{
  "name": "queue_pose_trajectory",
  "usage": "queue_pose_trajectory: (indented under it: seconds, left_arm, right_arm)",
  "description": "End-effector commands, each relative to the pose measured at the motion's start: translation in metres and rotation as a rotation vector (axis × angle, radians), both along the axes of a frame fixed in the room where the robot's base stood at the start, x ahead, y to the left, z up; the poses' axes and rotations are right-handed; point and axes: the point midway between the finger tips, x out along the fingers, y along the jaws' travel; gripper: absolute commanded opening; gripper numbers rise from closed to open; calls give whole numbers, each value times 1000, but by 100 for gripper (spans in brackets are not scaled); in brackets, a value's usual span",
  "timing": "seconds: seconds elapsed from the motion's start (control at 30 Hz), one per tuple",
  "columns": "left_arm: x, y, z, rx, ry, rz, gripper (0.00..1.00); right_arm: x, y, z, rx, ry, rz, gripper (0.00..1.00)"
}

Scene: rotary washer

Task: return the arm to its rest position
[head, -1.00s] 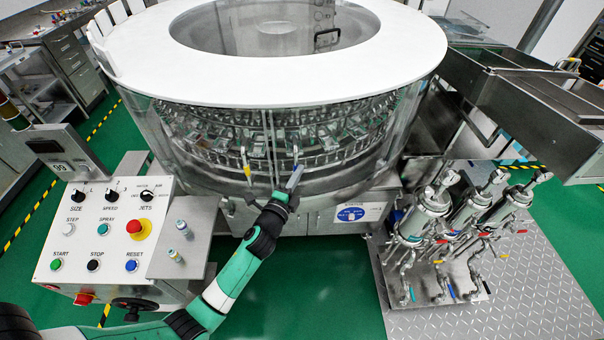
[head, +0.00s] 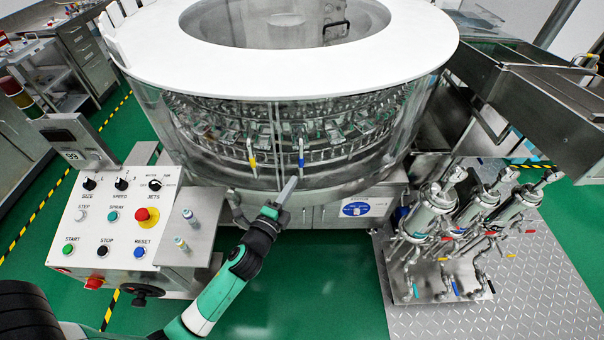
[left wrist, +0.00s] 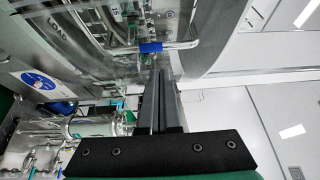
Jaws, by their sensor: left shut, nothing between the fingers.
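My left gripper (head: 287,189) is in front of the rotary washer, below the white ring top (head: 150,50). Its fingers are shut with nothing between them and point up toward the washer's clear wall. A blue-handled valve (head: 301,163) hangs on the washer just above the fingertips, apart from them in the head view. In the left wrist view the shut fingers (left wrist: 160,85) point at the blue handle (left wrist: 151,47) on its bent pipe. A yellow-handled valve (head: 252,162) hangs to the left. My right gripper is not in view.
The control panel (head: 120,222) with buttons and knobs stands to the left of my arm. Several metal filter housings (head: 430,215) with pipes stand on a tread plate (head: 540,290) to the right. Green floor (head: 320,290) between them is open.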

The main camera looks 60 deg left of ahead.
Motion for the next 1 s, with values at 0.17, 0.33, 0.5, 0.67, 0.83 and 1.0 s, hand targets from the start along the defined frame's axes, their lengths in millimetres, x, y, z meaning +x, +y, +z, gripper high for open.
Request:
queue_pose_trajectory:
  seconds: [0.17, 0.33, 0.5, 0.67, 0.83, 1.0]
  left_arm:
    - [-5, -1, 0, -1, -1, -1, 0]
    - [-4, -1, 0, 0, -1, -1, 0]
    - [-1, -6, 1, 0, -4, -13, 0]
    - [37, -25, 55, 36, -110, -78, 0]
    - [78, -66, 188, 34, -398, -190, 0]
    - [77, -115, 331, -162, -750, -362, 0]
  right_arm:
    - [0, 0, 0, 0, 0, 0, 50]
    - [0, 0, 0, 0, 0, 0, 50]
    - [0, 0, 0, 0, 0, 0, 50]
    - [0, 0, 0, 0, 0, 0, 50]
    - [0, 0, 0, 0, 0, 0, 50]
    - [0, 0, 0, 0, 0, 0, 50]
